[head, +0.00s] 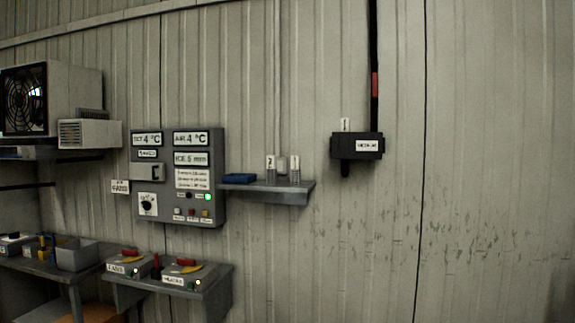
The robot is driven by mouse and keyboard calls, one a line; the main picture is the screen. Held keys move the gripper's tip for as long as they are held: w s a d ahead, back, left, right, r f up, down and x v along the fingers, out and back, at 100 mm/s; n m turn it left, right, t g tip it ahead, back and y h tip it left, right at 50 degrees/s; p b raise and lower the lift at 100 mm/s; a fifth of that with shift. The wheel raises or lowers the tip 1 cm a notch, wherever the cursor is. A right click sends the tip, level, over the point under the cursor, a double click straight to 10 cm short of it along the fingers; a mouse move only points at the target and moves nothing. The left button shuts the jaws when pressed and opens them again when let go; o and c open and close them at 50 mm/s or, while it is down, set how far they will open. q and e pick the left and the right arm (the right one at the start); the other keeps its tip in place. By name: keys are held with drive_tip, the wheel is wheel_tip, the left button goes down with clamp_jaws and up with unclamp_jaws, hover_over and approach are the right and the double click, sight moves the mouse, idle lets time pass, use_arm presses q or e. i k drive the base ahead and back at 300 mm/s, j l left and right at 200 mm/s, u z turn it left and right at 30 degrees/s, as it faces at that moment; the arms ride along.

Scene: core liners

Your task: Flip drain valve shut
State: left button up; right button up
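No part that I can surely tell as the drain valve shows in the head view. A black box (357,146) with a small white label hangs on the wall right of centre, on a dark vertical pipe (374,45) with a red band; a short stub points down below it. Two grey switch boxes stand on the low shelf at the lower left, one labelled FANS (129,265) and one (174,278) with a label too small to read surely. Each has a red handle and a yellow part. Neither of my grippers is in view.
A grey control panel (178,177) with displays and buttons is on the wall. Beside it, a small shelf (300,187) bears a blue item (239,178) and clear vials. A fan unit (25,100) is at the left. A grey bin (77,256) stands below. The right wall is bare.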

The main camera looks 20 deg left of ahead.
sight(375, 78)
drive_tip(key=i+l, duration=0.1)
drive_tip(key=i, duration=1.05)
drive_tip(key=i+l, duration=0.1)
drive_tip(key=i, duration=1.05)
